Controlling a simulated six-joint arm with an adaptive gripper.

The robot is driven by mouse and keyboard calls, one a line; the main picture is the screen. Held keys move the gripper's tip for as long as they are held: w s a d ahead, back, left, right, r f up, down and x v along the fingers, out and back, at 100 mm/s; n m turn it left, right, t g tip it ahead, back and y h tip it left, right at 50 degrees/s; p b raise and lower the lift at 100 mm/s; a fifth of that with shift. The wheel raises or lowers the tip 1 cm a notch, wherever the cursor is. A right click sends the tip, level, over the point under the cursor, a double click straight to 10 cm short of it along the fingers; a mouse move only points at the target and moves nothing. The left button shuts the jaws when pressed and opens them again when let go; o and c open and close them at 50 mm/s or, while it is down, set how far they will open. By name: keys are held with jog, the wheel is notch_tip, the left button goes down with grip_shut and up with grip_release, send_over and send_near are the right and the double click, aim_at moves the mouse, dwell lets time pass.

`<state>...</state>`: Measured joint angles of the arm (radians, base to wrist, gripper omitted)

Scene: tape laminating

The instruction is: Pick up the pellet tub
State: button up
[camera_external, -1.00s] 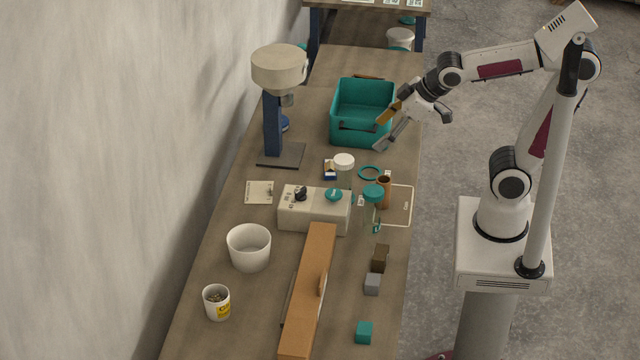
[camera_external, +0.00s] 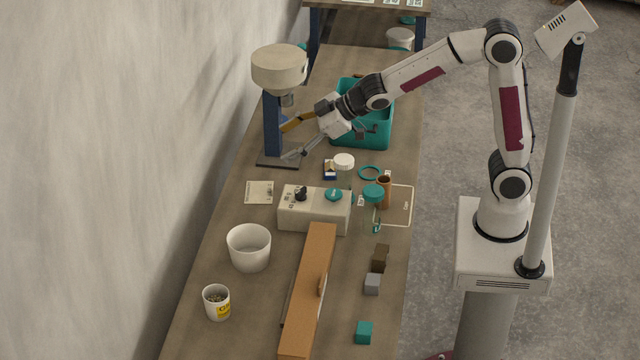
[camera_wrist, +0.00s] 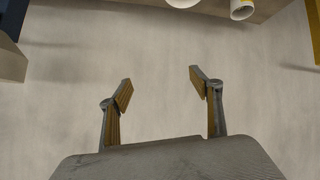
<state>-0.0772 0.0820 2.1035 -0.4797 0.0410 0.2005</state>
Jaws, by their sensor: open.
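The pellet tub (camera_external: 216,303) is a small white tub with a yellow label and pellets inside. It stands upright at the near left of the bench. In the wrist view a white tub with a yellow mark, which looks like it, shows at the top edge (camera_wrist: 241,9), partly cut off. My gripper (camera_external: 286,142) is open and empty, beside the blue-posted machine at the far part of the bench, well away from the tub. Its two spread fingers show in the wrist view (camera_wrist: 160,86) with only wall between them.
A larger white bucket (camera_external: 249,248) stands just beyond the tub. A long orange-brown board (camera_external: 309,290) lies to its right. The press-like machine (camera_external: 279,68), the teal bin (camera_external: 376,134) and the cream control box (camera_external: 314,212) stand farther back. The wall (camera_external: 120,160) borders the left.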

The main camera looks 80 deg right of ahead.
jog(key=w+a+f+n+y, duration=0.5)
jog(key=w+a+f+y, duration=0.2)
jog(key=w+a+f, duration=0.7)
jog(key=s+a+f+n+g+y, duration=0.1)
jog(key=s+a+f+y, duration=0.1)
jog(key=a+f, duration=0.7)
jog(key=shift+s+f+n+g+y, duration=0.15)
jog(key=shift+s+n+g+y, duration=0.15)
jog(key=shift+s+g+y, duration=0.15)
jog(key=shift+f, duration=0.15)
send_near(209, 311)
jog(key=shift+w+d+f, duration=0.1)
jog(key=shift+d+f, duration=0.05)
jog(key=shift+d, duration=0.15)
jog(key=shift+w+a+f, duration=0.1)
jog(key=shift+a+f, duration=0.1)
jog(key=shift+f, duration=0.05)
jog(key=shift+w+a+f, duration=0.2)
jog(key=shift+w+a, duration=0.2)
jog(key=shift+x, duration=2.95)
